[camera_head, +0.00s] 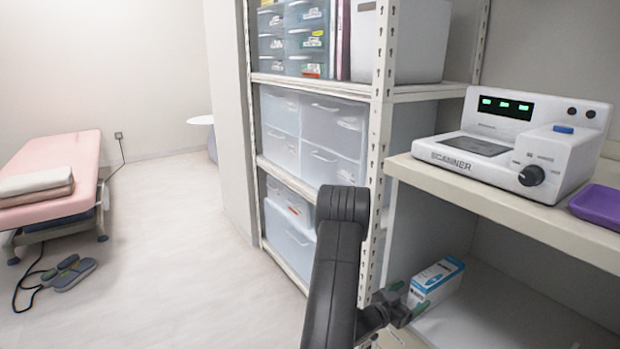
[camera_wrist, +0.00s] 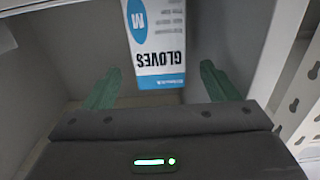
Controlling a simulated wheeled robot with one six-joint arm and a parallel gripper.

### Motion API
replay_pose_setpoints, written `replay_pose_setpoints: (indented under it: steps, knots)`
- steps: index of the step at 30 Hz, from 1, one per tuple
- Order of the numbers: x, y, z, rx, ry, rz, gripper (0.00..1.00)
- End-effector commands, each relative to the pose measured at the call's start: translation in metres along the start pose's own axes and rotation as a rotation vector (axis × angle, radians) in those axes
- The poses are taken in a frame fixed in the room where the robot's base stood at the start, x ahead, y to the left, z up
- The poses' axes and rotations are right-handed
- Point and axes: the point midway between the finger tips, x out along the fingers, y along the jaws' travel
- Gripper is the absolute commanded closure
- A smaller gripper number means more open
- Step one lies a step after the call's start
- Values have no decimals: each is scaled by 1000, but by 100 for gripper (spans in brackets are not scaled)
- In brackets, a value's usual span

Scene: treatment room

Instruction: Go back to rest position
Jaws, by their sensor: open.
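My gripper (camera_head: 400,303) is at the lower middle of the head view, at the open front of the lower shelf compartment. In the wrist view, its two green-lined fingers (camera_wrist: 157,86) are spread apart, with nothing gripped. A white and blue box of gloves (camera_head: 437,280) stands on the lower shelf just beyond the fingers. In the wrist view the glove box (camera_wrist: 158,45) appears upside down, ahead of the gap between the fingers, with its "GLOVES" label and "M" visible. I cannot tell how far it is from the fingertips.
A white scanner (camera_head: 545,150) with green displays and a purple tray (camera_head: 600,206) sit on the upper shelf (camera_head: 480,195). A metal rack (camera_head: 381,110) with drawer bins stands close beside my arm. A pink bed (camera_head: 55,165) and slippers (camera_head: 68,273) are left. The floor between is clear.

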Motion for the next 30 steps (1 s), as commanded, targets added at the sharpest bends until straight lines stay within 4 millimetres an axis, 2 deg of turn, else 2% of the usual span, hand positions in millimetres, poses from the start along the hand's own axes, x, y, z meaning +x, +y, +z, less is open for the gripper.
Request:
replay_pose_setpoints:
  steps: [1, 6, 12, 18, 30]
  knots:
    - [11, 1, 2, 2, 3, 3, 20]
    - [42, 1, 2, 2, 2, 2, 20]
    - [66, 0, 1, 1, 0, 0, 20]
    - [74, 0, 0, -1, 1, 0, 20]
    - [72, -1, 1, 0, -3, -4, 20]
